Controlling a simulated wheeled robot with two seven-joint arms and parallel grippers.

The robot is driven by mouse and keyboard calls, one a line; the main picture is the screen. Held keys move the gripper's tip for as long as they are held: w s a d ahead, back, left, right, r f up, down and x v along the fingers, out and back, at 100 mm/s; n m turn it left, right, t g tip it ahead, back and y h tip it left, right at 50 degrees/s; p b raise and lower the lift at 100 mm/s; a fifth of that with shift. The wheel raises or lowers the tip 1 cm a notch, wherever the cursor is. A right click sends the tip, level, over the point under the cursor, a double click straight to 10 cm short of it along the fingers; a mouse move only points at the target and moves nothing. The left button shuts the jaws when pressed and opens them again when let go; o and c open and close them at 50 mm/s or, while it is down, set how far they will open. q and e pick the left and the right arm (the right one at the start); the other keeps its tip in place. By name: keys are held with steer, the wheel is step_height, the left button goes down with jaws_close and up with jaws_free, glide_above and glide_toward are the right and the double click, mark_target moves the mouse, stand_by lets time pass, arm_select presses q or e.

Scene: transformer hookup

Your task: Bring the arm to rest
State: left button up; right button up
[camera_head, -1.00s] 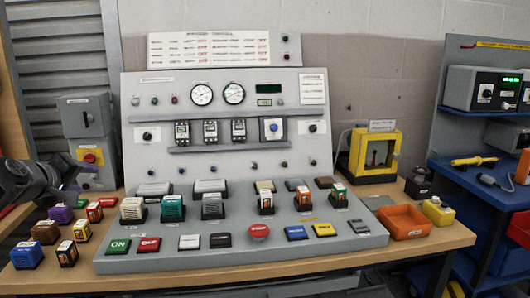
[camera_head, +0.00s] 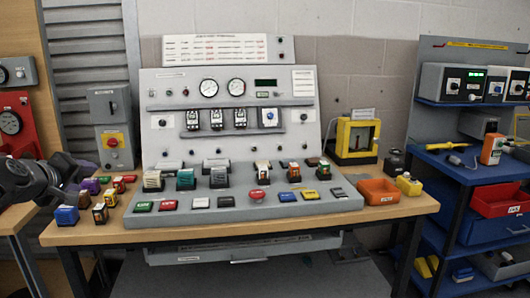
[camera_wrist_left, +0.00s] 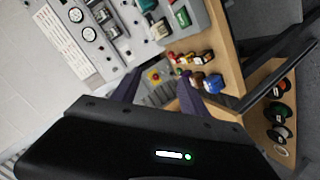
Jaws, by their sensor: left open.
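My left arm comes in at the left edge of the head view. Its gripper (camera_head: 84,172) is dark and hovers beside the left end of the bench, near the small coloured blocks. In the left wrist view the two purple-grey fingers (camera_wrist_left: 160,94) stand apart with nothing held between them. The grey console (camera_head: 240,110) with gauges, switches and coloured buttons stands on the wooden bench (camera_head: 400,207), to the right of the gripper. The blue block (camera_head: 66,215) sits below the gripper in the picture. My right gripper is not in view.
A grey box with a red knob (camera_head: 113,142) stands left of the console. An orange tray (camera_head: 378,191) and a yellow frame (camera_head: 357,140) stand at the bench's right end. A blue shelf rack (camera_head: 455,170) stands at far right. Spools (camera_wrist_left: 280,110) show in the wrist view.

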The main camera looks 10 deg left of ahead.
arm_select(q)
steer(key=w+d+f+m+g+p, duration=0.1)
steer(key=w+d+f, duration=0.1)
steer(key=f, duration=0.6)
steer(key=w+d+f+m+g, duration=0.1)
steer(key=w+d+f, duration=0.1)
steer(key=f, duration=0.7)
steer(key=s+d+f+m+g+h+p, duration=0.2)
steer(key=s+d+f+m+h+p, duration=0.1)
steer(key=d+f, duration=1.45)
steer(key=s+d+f+m+g+h+p, duration=0.2)
steer(key=s+d+f+m+g+p, duration=0.1)
steer(key=s+d+f, duration=0.85)
steer(key=s+d+f+m+g+h+p, duration=0.1)
steer(key=s+d+f+g+p, duration=0.1)
steer(key=s+d, duration=0.5)
steer(key=s+d+f+m+g+h+p, duration=0.1)
steer(key=s+d+f+g+p, duration=0.1)
steer(key=s+d, duration=0.5)
steer(key=s+g, duration=0.1)
steer(key=s, duration=0.4)
steer(key=shift+s+m+p, duration=0.3)
steer(key=shift+s+m, duration=0.05)
steer(key=shift+m, duration=0.05)
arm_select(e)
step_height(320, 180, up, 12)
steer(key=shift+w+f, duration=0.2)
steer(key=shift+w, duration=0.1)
